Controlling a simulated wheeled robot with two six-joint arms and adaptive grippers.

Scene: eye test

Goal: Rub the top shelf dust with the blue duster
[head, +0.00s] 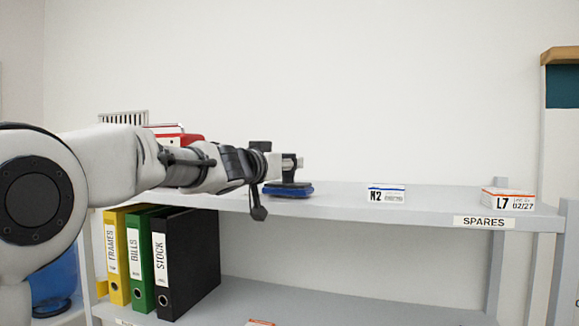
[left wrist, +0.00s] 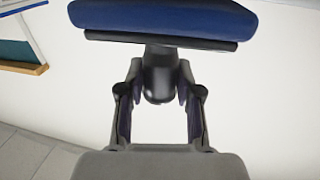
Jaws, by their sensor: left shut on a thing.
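The blue duster (head: 288,190) has a flat blue pad under a dark backing and handle. Its pad is level over the top shelf (head: 335,205), left of the N2 box; I cannot tell whether it touches the surface. My left gripper (head: 287,163) is shut on the duster's handle. In the left wrist view the gripper (left wrist: 160,85) has its fingers on either side of the dark handle, and the blue pad (left wrist: 165,18) spans the top. I cannot make out any dust on the shelf. My right gripper is in neither view.
The N2 box (head: 386,194) and the L7 box (head: 508,199) stand on the top shelf to the right. A red thing (head: 180,140) and a white slotted rack (head: 123,117) show behind my left arm. Yellow, green and black binders (head: 190,260) stand below.

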